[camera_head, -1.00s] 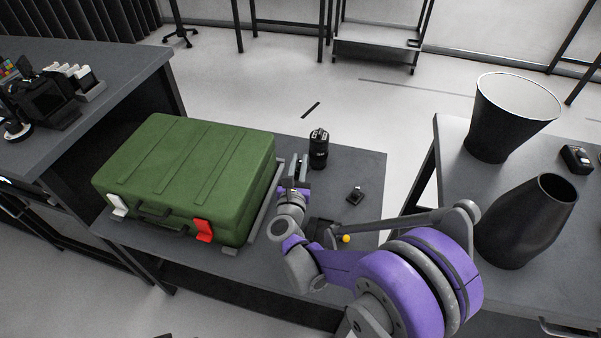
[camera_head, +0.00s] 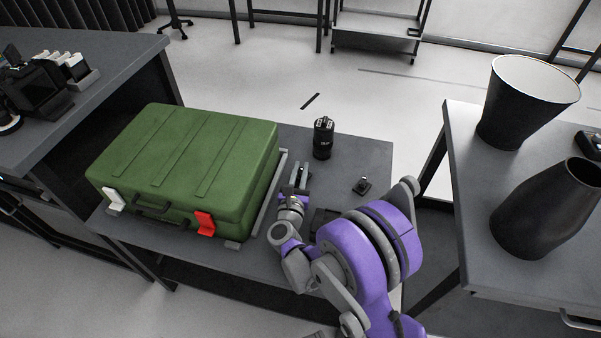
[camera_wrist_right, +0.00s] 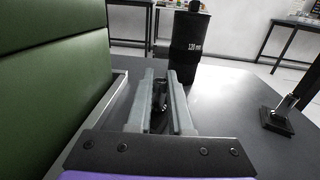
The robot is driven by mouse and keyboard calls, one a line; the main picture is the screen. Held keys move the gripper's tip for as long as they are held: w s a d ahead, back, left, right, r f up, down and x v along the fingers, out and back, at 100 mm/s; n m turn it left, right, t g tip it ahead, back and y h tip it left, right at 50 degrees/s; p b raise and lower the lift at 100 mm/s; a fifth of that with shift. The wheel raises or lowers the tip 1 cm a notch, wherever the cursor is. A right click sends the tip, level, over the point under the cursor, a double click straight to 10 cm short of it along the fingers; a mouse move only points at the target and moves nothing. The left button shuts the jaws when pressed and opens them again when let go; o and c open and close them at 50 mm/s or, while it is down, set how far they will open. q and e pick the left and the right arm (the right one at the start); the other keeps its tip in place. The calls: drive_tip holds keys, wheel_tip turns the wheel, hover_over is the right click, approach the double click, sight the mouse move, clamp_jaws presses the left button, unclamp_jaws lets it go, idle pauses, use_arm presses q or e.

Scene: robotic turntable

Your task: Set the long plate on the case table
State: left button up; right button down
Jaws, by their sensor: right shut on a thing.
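My right gripper (camera_head: 301,178) is low over the case table (camera_head: 355,155), just right of the green case. In the right wrist view its two grey fingers (camera_wrist_right: 162,90) are close together on a narrow dark piece (camera_wrist_right: 160,95), which looks like the long plate. The fingers hide most of it. I cannot tell whether it touches the table. My left gripper is not in view.
The green case (camera_head: 185,160) fills the table's left part, with a light grey edge (camera_head: 268,195) along its right side. A black lens (camera_head: 323,140) stands beyond my gripper. A small black mount (camera_head: 361,186) lies to the right. Clear tabletop surrounds them.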

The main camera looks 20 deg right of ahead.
drive_tip(key=shift+f, duration=0.35)
drive_tip(key=shift+f, duration=0.25)
drive_tip(key=c, duration=0.8)
unclamp_jaws()
drive_tip(key=shift+r, duration=0.1)
drive_tip(key=shift+s+a+r, duration=0.15)
drive_tip(key=shift+r, duration=0.05)
drive_tip(key=p+v, duration=0.1)
drive_tip(key=v, duration=1)
drive_tip(key=shift+s+a+f, duration=0.1)
drive_tip(key=shift+s, duration=0.2)
